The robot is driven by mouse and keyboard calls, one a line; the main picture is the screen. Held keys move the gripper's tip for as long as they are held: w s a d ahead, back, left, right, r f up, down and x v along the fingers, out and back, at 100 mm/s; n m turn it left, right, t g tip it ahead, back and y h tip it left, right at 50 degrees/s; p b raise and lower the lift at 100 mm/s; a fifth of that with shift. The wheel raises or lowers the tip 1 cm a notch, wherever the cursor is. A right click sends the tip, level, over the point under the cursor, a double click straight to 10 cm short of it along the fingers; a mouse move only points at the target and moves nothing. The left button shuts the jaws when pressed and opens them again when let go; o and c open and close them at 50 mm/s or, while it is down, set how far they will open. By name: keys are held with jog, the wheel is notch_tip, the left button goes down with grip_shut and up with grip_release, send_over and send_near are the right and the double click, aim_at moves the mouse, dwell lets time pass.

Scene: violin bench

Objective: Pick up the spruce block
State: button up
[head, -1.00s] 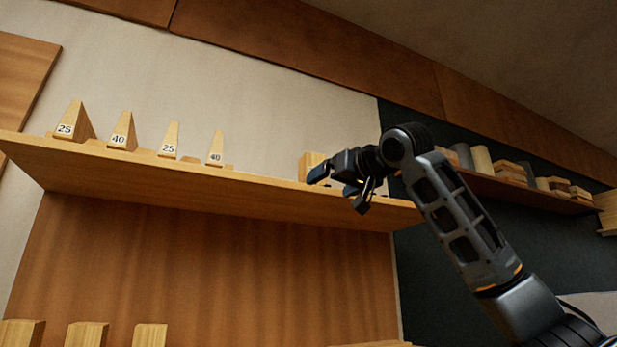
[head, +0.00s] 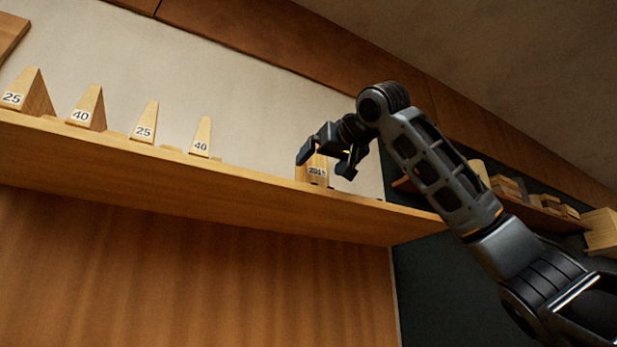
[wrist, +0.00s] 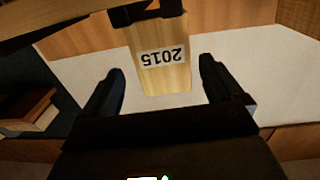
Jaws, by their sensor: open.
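A pale wooden block with a white 2015 label (head: 317,172), the likely spruce block, stands on the upper shelf (head: 250,200), right of the numbered wedges. My gripper (head: 325,163) is open in front of it in the head view and hides part of it. In the wrist view the block (wrist: 163,78) appears between the two open fingers (wrist: 161,75), with its label upside down. A gap shows on each side of it there. I cannot tell how far the fingertips reach along it.
Several pale wedges labelled 25 and 40 (head: 88,106) stand along the shelf to the left. A darker shelf with stacked wooden pieces (head: 508,187) lies to the right, behind my arm. The shelf between the wedges and the block looks mostly clear.

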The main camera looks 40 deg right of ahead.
aim_at(309, 172)
jog(key=p+x, duration=0.2)
jog(key=x, duration=0.4)
jog(key=shift+w+a+p, duration=0.15)
jog(key=shift+p, duration=0.25)
jog(key=shift+w+f, duration=0.1)
jog(key=shift+w, duration=0.2)
jog(key=c, duration=1.1)
